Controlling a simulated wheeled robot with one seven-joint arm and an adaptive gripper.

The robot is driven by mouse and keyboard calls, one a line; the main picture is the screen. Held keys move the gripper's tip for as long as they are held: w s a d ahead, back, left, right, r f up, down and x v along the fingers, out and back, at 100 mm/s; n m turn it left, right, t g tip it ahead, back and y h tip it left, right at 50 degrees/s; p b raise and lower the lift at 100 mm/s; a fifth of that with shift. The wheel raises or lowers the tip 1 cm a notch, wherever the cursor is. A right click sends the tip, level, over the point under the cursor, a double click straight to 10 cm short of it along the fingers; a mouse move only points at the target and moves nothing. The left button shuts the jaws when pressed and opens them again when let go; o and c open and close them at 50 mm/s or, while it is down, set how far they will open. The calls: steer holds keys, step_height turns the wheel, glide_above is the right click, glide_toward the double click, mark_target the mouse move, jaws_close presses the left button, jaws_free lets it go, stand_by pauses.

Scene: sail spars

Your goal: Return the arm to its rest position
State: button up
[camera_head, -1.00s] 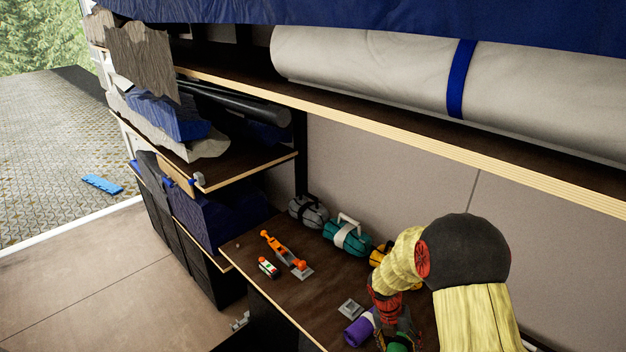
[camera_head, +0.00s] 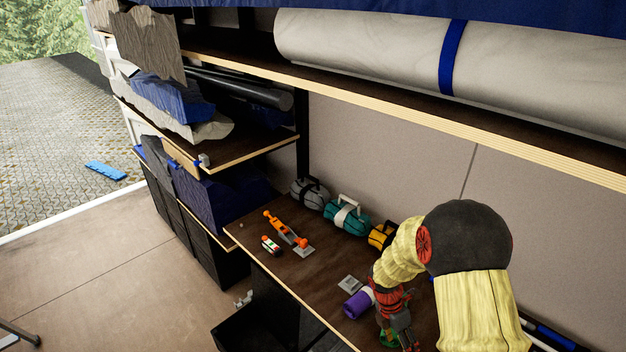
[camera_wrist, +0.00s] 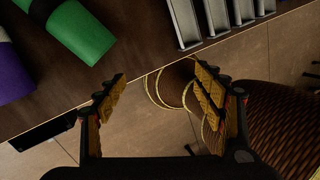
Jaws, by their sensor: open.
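My arm with yellow-covered links reaches over the dark workbench (camera_head: 300,270) at the lower right of the head view. My gripper (camera_wrist: 162,95) shows in the wrist view with its two yellow-padded fingers spread apart and nothing between them. It points past the bench edge, with floor and thin yellow loops seen through the gap. A green roll (camera_wrist: 82,30) and a purple roll (camera_wrist: 12,72) lie on the bench to its left in the wrist view. In the head view the fingers are hard to make out beside the purple roll (camera_head: 357,304).
An orange clamp-like tool (camera_head: 288,233), a small red-white-green item (camera_head: 271,245) and grey, teal (camera_head: 347,217) and yellow bundles sit on the bench. A long shelf (camera_head: 400,100) with a white roll overhangs it. The wrist view shows grey metal channels (camera_wrist: 185,22) and a woven brown surface (camera_wrist: 290,125).

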steer(key=s+a+r+m+t+y+b, duration=0.1)
steer(key=s+a+r+m+t+b, duration=0.2)
steer(key=s+r+m+b, duration=0.4)
steer(key=s+a+r+m+t+y+b, duration=0.2)
steer(key=s+r+m+b, duration=0.6)
steer(key=s+r+m, duration=0.5)
steer(key=a+r+m+t, duration=0.1)
steer(key=m+t, duration=0.1)
steer(key=m, duration=0.1)
steer(key=shift+m+t, duration=0.3)
steer(key=shift+t, duration=0.1)
